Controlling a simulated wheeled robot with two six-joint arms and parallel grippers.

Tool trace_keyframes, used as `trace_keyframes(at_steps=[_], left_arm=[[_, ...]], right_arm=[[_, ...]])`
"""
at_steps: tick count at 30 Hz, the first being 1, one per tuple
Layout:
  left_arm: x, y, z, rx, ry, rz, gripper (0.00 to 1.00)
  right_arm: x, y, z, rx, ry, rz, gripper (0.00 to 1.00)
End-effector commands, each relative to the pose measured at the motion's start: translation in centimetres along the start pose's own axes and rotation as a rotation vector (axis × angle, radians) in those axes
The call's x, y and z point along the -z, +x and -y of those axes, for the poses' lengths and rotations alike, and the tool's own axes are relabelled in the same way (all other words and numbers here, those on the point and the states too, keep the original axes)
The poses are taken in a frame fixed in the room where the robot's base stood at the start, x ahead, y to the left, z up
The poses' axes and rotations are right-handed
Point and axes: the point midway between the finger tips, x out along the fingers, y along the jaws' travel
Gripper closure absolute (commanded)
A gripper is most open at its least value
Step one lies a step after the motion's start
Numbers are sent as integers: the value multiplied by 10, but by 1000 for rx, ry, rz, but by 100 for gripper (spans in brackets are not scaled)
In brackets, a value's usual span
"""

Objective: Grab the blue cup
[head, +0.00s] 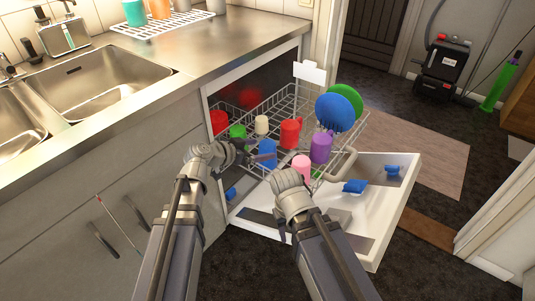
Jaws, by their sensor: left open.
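The blue cup (267,148) stands in the pulled-out dishwasher rack, among other cups. My left gripper (256,156) is open at its left side, with dark fingers overlapping the cup in the picture. I cannot tell whether they touch it. My right wrist is in front of the rack, below the pink cup; the right gripper's fingers are hidden from this view.
Red (290,132), purple (321,147), pink (301,168), green (238,131) and cream (262,125) cups crowd the rack (345,158). A blue plate (335,112) stands at its right. The open dishwasher door (390,205) lies below. The counter (215,50) borders the left.

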Motion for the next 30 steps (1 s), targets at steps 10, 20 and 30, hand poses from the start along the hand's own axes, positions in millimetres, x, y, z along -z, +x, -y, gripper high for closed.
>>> trace_keyframes(at_steps=[10, 20, 30], left_arm=[[-2, 26, 1, -3, 0, 1, 0], [0, 42, 4, -1, 1, 2, 0], [2, 80, 7, -1, 0, 1, 0]], right_arm=[[1, 12, 2, 1, -2, -1, 50], [1, 18, 2, 2, -3, -1, 50], [2, 32, 4, 4, -6, -2, 50]])
